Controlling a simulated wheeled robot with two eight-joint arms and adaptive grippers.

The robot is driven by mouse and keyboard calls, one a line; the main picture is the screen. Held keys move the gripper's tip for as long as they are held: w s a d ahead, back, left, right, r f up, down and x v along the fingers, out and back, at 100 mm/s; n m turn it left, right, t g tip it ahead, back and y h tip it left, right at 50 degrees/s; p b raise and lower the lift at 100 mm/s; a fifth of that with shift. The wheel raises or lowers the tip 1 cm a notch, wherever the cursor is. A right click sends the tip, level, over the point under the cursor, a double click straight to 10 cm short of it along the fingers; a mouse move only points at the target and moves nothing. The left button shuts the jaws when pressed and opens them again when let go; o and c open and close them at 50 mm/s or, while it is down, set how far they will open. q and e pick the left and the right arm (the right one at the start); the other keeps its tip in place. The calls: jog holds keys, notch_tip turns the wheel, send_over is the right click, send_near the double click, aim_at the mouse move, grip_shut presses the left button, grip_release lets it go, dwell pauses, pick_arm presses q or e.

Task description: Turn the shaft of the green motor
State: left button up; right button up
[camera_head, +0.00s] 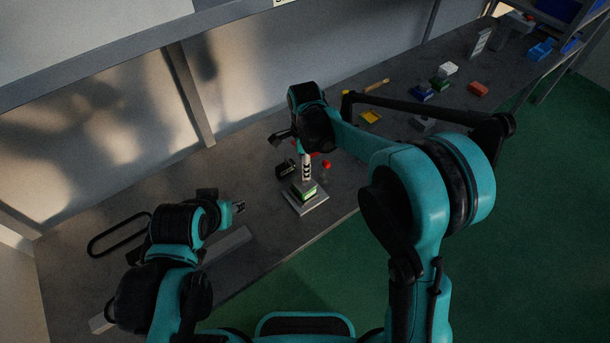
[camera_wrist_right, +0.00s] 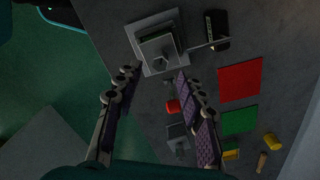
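The green motor (camera_head: 307,194) sits on a grey square base plate (camera_head: 308,208) on the bench, below my right gripper. In the right wrist view, a grey squarish part (camera_wrist_right: 158,49) covers most of the motor, and green shows along its edge; I cannot make out the shaft. My right gripper (camera_head: 307,178) points down just above the motor. In the wrist view its two fingers (camera_wrist_right: 157,76) are spread apart with nothing held between them, and the motor lies just beyond the tips. My left gripper (camera_head: 239,207) hangs over the bench left of the motor; its finger gap is too small to judge.
A black device (camera_head: 286,168) stands just behind the motor, and a small red part (camera_head: 326,164) lies to its right. Red (camera_wrist_right: 239,82) and green (camera_wrist_right: 239,120) flat patches lie nearby. A grey bar (camera_head: 228,246) lies near the front edge. Several coloured items fill the far right.

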notch_tip(320, 180, down, 6)
jog(key=shift+f+b, duration=0.1)
jog(key=shift+b, duration=0.3)
grip_shut()
